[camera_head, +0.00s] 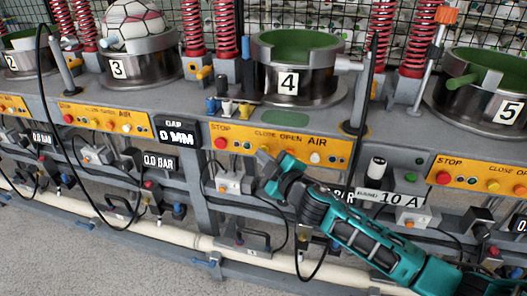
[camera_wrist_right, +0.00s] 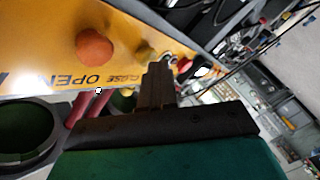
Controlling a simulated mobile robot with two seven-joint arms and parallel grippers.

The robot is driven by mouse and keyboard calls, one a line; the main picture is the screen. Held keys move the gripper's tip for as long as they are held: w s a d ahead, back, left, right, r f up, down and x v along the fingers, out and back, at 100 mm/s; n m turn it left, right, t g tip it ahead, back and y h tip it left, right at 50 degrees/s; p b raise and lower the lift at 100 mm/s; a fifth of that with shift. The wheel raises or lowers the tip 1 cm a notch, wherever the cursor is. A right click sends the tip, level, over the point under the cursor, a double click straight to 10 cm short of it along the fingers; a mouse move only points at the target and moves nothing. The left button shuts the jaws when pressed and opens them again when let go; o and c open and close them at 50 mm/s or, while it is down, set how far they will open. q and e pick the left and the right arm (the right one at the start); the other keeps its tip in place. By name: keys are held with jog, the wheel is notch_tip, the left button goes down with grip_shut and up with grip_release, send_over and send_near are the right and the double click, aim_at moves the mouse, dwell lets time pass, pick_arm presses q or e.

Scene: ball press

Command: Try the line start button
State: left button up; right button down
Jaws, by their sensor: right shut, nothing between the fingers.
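I can read no line start label in either view. The yellow panel (camera_head: 340,150) under station 4 is marked STOP, CLOSE, OPEN and AIR. It carries a red button (camera_head: 220,143) at its left end and a pale button (camera_head: 315,157) near its right end. My right gripper (camera_head: 272,162) is shut and empty at the front of this panel, covering part of its lower edge. In the right wrist view, the shut fingers (camera_wrist_right: 157,84) point at a yellow panel (camera_wrist_right: 60,50) with a large orange-red button (camera_wrist_right: 94,44). Contact cannot be told. My left gripper is not in view.
Ring-shaped presses stand along the bench, among them station 4 (camera_head: 289,85) and station 5 (camera_head: 505,108). A ball (camera_head: 134,22) sits in station 3. Small grey boxes (camera_head: 230,184), black cables and a pale pipe (camera_head: 150,230) lie below the panels.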

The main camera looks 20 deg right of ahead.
jog(key=shift+s+a, duration=0.45)
jog(key=shift+s, duration=0.25)
jog(key=s+a, duration=0.1)
jog(key=s, duration=0.1)
jog(key=s+a, duration=0.1)
jog(key=s, duration=0.1)
jog(key=shift+a+p, duration=0.4)
dwell(0.6)
